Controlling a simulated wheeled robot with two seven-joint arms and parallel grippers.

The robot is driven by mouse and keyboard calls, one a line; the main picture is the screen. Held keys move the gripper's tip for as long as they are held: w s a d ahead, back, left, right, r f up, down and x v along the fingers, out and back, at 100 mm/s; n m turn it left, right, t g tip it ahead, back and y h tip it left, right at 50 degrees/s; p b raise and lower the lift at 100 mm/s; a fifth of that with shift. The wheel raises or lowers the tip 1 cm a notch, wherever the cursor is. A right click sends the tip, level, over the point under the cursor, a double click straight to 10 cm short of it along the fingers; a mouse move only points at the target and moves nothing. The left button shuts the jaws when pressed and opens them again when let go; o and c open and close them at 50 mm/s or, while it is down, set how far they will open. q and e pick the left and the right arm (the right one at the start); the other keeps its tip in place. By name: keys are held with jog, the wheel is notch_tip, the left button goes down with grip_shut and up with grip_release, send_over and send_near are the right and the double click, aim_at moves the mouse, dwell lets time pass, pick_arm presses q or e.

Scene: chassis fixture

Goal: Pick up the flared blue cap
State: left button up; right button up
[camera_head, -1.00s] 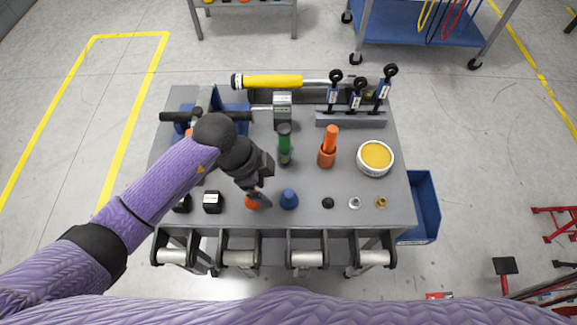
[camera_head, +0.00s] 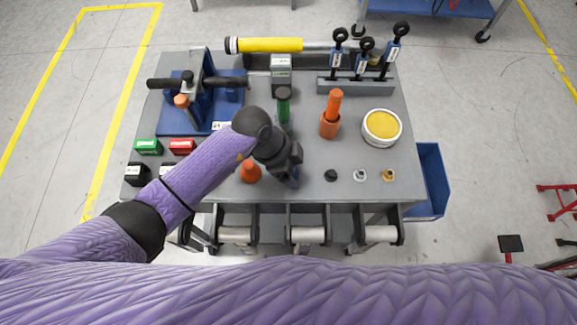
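My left gripper (camera_head: 288,172) points down at the front middle of the grey bench (camera_head: 225,191), just right of the orange cap (camera_head: 251,172). The gripper is over the spot of the blue cap (camera_head: 293,183) and covers most of it; only a small bluish patch shows at the fingertips. I cannot tell whether the fingers are open or touch the cap. My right gripper is not in view.
To the right along the front edge lie a black cap (camera_head: 331,176), a silver nut (camera_head: 360,176) and a brass nut (camera_head: 389,175). A green-handled tool (camera_head: 284,104), an orange holder (camera_head: 330,124) and a yellow-filled tin (camera_head: 382,127) stand behind.

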pick_arm(q)
grip_shut()
notch_tip(320, 180, up, 10)
jog(key=p, duration=0.4)
jog(key=shift+f+p, duration=0.15)
jog(key=shift+p, duration=0.2)
